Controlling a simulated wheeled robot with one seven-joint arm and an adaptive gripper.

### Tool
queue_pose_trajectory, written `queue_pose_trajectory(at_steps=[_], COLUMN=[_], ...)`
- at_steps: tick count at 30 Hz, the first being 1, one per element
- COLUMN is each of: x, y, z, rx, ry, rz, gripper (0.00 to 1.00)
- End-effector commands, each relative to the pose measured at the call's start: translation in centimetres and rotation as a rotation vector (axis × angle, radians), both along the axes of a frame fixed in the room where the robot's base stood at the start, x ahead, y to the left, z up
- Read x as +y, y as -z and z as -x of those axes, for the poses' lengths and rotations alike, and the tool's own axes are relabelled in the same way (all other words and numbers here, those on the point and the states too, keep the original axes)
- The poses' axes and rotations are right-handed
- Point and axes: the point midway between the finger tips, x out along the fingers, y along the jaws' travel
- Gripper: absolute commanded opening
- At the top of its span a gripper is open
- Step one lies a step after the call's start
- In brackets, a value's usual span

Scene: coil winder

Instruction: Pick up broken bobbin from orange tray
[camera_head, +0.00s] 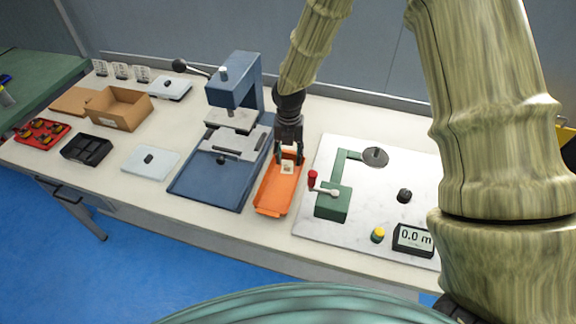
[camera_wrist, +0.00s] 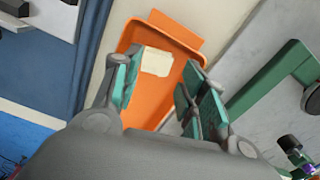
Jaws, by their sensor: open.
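The orange tray (camera_head: 272,198) lies on the bench between the blue press and the white board. It also shows in the wrist view (camera_wrist: 185,45). A small cream-coloured bobbin (camera_head: 287,167) lies in the tray, and the wrist view shows it as a pale block (camera_wrist: 156,61). Whether it is broken is too small to tell. My gripper (camera_head: 289,158) is over the tray, pointing down, with its fingers apart around or just above the bobbin. In the wrist view my gripper (camera_wrist: 160,95) has its teal pads on both sides, with the bobbin beyond them and no visible contact.
The blue press (camera_head: 205,180) stands close on the left. The green crank fixture (camera_head: 333,201) with its red knob stands close on the right, on the white board (camera_head: 375,225). A black tray (camera_head: 87,149), a cardboard box (camera_head: 118,106) and a red tray (camera_head: 40,134) are further left.

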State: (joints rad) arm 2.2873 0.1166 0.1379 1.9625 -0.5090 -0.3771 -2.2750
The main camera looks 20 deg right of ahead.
Motion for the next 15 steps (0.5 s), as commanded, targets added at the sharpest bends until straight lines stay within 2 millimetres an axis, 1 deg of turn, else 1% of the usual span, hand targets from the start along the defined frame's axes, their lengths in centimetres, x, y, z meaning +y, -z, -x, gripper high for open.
queue_pose_trajectory(at_steps=[5, 9, 15], x=[0.6, 0.6, 0.6], y=[1.8, 3.2, 4.0], z=[0.3, 0.3, 0.3], rx=[0.002, 0.002, 0.001], ry=[-0.001, 0.000, 0.000], rz=[0.001, 0.000, 0.001], gripper=[0.42, 0.42, 0.42])
